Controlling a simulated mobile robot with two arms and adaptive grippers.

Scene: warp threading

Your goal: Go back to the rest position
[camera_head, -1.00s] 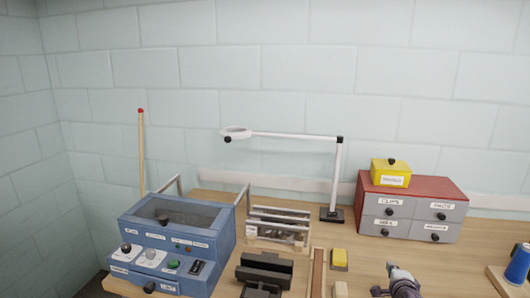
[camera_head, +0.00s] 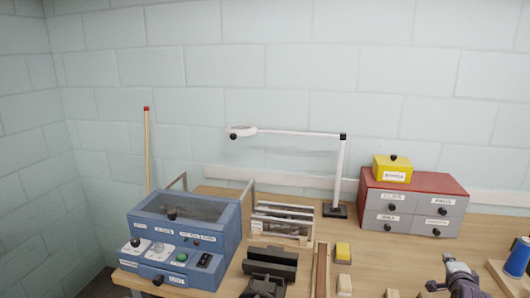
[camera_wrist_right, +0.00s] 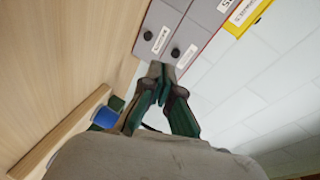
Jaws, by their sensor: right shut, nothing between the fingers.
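My right gripper (camera_head: 452,284) is at the lower right of the head view, over the front part of the table (camera_head: 400,256). In the right wrist view its fingers (camera_wrist_right: 160,72) come together, shut and empty, with the grey drawers beyond them. My left gripper is not in view.
A grey drawer cabinet with a red top (camera_head: 414,204) stands at the back right, a yellow box (camera_head: 393,170) on it. A blue spool (camera_head: 517,257) is at the right edge. A blue machine (camera_head: 180,240), a wooden rack (camera_head: 282,225), a black vise (camera_head: 270,266) and a lamp (camera_head: 339,175) stand leftward.

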